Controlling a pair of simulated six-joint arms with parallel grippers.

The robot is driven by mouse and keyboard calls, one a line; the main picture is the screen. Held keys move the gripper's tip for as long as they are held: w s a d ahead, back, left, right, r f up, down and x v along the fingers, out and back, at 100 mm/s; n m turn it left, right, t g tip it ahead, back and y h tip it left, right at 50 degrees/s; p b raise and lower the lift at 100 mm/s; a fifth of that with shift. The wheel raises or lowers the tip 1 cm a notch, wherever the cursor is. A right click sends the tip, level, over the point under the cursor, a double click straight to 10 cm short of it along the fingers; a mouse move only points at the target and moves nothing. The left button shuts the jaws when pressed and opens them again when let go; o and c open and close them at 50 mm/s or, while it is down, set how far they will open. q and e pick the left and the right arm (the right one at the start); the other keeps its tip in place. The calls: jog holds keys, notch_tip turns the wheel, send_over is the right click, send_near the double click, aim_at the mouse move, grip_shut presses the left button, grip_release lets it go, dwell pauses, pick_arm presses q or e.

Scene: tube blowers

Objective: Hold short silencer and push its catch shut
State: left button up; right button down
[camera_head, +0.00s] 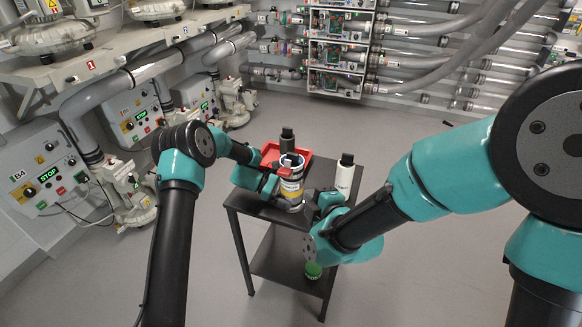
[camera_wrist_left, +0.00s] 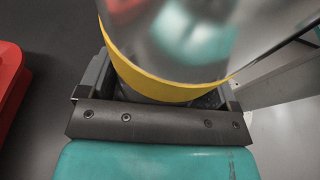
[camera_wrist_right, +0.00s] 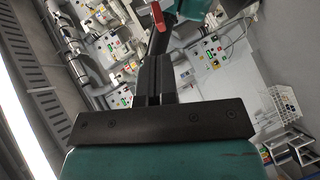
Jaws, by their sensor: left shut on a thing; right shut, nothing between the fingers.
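My right gripper (camera_wrist_right: 155,65) is shut and empty, to the right of the silencer in the head view. A small red piece (camera_wrist_right: 158,17) shows just beyond its fingertips; I cannot tell for sure whether it is the catch, or whether they touch.
A red tray (camera_head: 303,153) lies on the dark table (camera_head: 316,207) behind the silencer. A white cylinder with a black top (camera_head: 345,174) stands to the right and a dark one (camera_head: 287,142) behind. A green object (camera_head: 313,270) is on the lower shelf. Open floor surrounds the table.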

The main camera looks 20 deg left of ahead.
aim_at(286, 162)
jog(key=a+r, duration=0.1)
jog(key=s+a+r+n, duration=0.1)
jog(key=shift+r+t+y, duration=0.3)
jog(key=shift+y, duration=0.1)
jog(key=x, duration=1)
jog(key=shift+w+a+f, duration=0.1)
jog(key=shift+w+f, duration=0.05)
jog(key=shift+w+d+f, duration=0.15)
jog(key=shift+w+f, duration=0.1)
jog(key=shift+w, duration=0.65)
jog(key=shift+w+d+f, duration=0.1)
jog(key=shift+w+f, duration=0.15)
jog(key=shift+w, duration=0.65)
